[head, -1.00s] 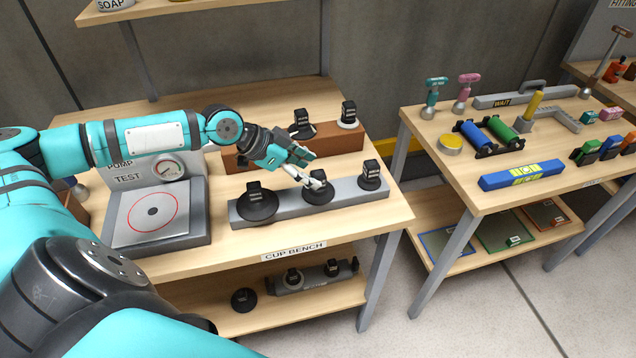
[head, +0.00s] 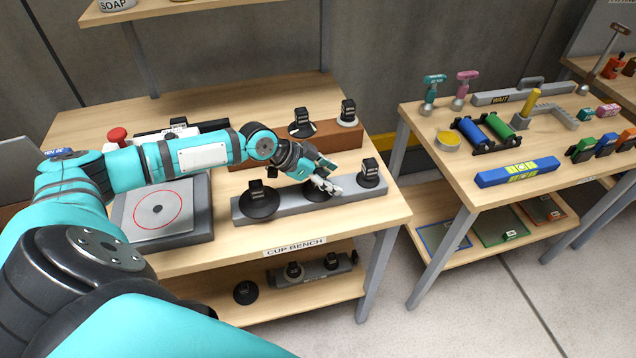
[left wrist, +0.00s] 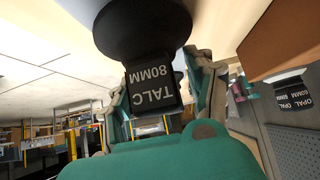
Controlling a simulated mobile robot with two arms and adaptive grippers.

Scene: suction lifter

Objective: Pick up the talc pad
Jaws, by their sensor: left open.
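The talc pad is a black suction cup with a square black block, labelled "TALC 80MM" upside down in the left wrist view (left wrist: 152,92). In the head view it appears to be the middle cup (head: 314,195) on the grey bar, mostly hidden behind my left gripper (head: 329,185). My left gripper is open, with one finger on each side of the block in the left wrist view (left wrist: 160,95). I cannot tell whether the fingers touch it. My right gripper is not in view.
A larger black cup (head: 258,202) and another cup (head: 369,174) stand on the grey bar (head: 285,205) either side. Behind is a brown block (head: 335,134) with more cups. A grey test plate (head: 190,222) is at left. A lower shelf holds more cups.

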